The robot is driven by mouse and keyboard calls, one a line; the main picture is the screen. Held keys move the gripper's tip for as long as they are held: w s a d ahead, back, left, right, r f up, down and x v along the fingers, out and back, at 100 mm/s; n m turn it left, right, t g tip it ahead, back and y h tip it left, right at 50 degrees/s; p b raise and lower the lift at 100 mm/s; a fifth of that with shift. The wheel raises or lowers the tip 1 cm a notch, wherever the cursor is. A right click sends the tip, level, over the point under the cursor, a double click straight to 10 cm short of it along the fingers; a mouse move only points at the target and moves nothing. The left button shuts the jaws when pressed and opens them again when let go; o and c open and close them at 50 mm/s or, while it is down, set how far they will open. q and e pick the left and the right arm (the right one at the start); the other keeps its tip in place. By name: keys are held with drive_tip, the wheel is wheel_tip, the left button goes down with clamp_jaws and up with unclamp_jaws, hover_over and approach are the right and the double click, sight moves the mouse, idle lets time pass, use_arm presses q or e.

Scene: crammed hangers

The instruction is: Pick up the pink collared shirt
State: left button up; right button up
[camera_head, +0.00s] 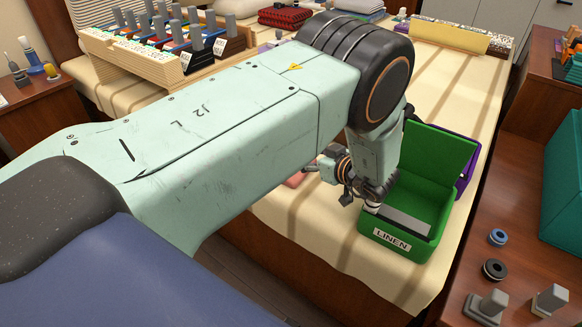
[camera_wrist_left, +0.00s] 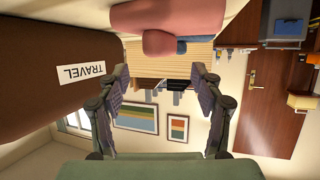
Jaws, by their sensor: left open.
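My left gripper (camera_head: 314,168) is at the left side of the green box labelled LINEN, mostly behind my own arm. In the left wrist view its two fingers (camera_wrist_left: 160,78) are wide apart with nothing between them. A pink item (camera_head: 295,180) shows just below the gripper in the head view, largely hidden by my arm. Pink cloth-like shapes (camera_wrist_left: 158,42) appear beyond the fingers at the top of the upside-down wrist view. I cannot make out a collar. My right gripper is not in view.
The open green LINEN box (camera_head: 381,243) stands at the bed's edge, a purple box (camera_head: 466,180) behind it. Folded red cloth (camera_head: 285,17) lies farther back. A brown TRAVEL container (camera_wrist_left: 40,60) shows in the wrist view.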

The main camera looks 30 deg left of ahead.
use_arm(q)
drive_tip(key=b+x, duration=0.1)
drive_tip(key=x, duration=0.3)
drive_tip(key=shift+f, duration=0.1)
drive_tip(key=shift+w+a+f+b, duration=0.2)
drive_tip(key=shift+a+b, duration=0.1)
drive_tip(key=shift+a, duration=0.15)
drive_tip(key=shift+r, duration=0.1)
clamp_jaws()
